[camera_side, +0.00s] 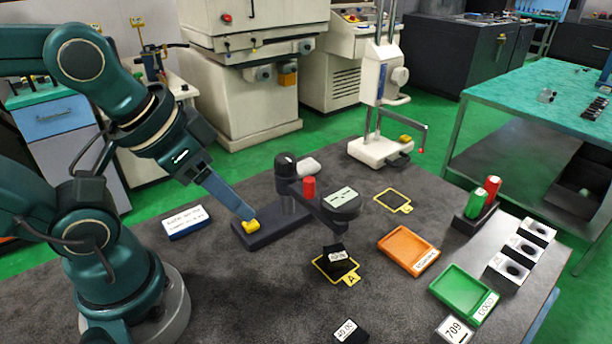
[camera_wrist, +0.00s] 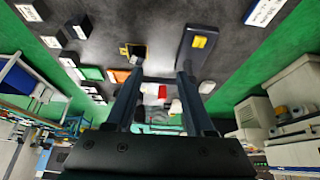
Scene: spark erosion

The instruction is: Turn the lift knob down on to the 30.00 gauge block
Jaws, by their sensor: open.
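The gauge stand's dark base (camera_side: 262,234) lies mid-table. Its post carries a black knob (camera_side: 287,164), a red cylinder (camera_side: 309,187) and a round gauge head (camera_side: 340,203). Which part is the lift knob is not marked. A yellow piece (camera_side: 250,227) sits on the base's near-left end, also in the wrist view (camera_wrist: 199,42). A dark block with a white label (camera_side: 338,257), too small to read surely, sits in yellow frame A (camera_side: 350,280). My gripper (camera_side: 246,213) is open, its visible fingertip overlapping the picture close to the yellow piece; contact is unclear. The wrist view shows the fingers (camera_wrist: 160,78) apart.
An orange tray (camera_side: 408,250), a green tray (camera_side: 463,293) and white-topped blocks (camera_side: 508,270) are at right. An empty yellow frame (camera_side: 393,201) lies behind. A tall height gauge (camera_side: 380,150) stands at the back. A 40.00 block (camera_side: 350,331) is in front. A labelled box (camera_side: 187,223) is left.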

